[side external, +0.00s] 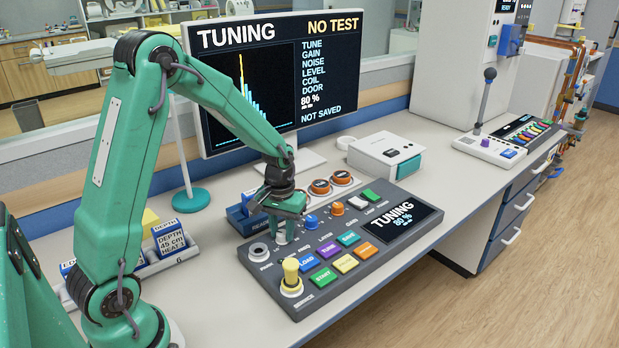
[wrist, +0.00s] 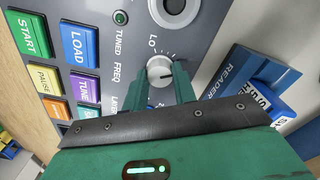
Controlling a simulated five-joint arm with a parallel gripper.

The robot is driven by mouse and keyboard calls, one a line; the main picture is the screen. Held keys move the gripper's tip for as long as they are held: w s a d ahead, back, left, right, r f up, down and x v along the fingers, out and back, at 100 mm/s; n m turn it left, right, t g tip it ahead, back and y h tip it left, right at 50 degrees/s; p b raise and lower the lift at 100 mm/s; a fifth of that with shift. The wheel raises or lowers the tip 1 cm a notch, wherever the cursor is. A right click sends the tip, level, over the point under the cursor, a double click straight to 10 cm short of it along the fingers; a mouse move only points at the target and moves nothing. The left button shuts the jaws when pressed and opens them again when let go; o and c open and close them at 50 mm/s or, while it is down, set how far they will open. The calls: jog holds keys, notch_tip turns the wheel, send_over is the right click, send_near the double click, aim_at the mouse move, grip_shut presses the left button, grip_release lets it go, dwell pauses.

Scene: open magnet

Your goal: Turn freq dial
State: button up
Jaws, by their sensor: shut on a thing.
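The freq dial (wrist: 159,70) is a pale round knob with a white pointer line and tick marks around it, next to the labels FREQ and LO. It sits on the grey tuning panel (side external: 268,282). My gripper (wrist: 164,80) reaches down over the panel, and its two green fingers are shut on the dial's sides. In the side external view my gripper (side external: 280,236) is at the panel's left part, and the dial is mostly hidden by the fingers. The monitor (side external: 270,85) reads TUNING, 80 %, NO TEST and NOT SAVED.
A blue knob (side external: 311,221) and coloured buttons such as green START (side external: 323,277) are close by on the panel. A yellow knob (side external: 291,272) stands at its front left. The blue reader (wrist: 235,78) is beside the panel. A white box (side external: 385,152) stands behind.

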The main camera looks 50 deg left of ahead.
aim_at(282, 233)
jog(key=o, duration=1)
jog(key=shift+r, duration=0.1)
notch_tip(282, 233, up, 7)
jog(key=shift+r, duration=0.35)
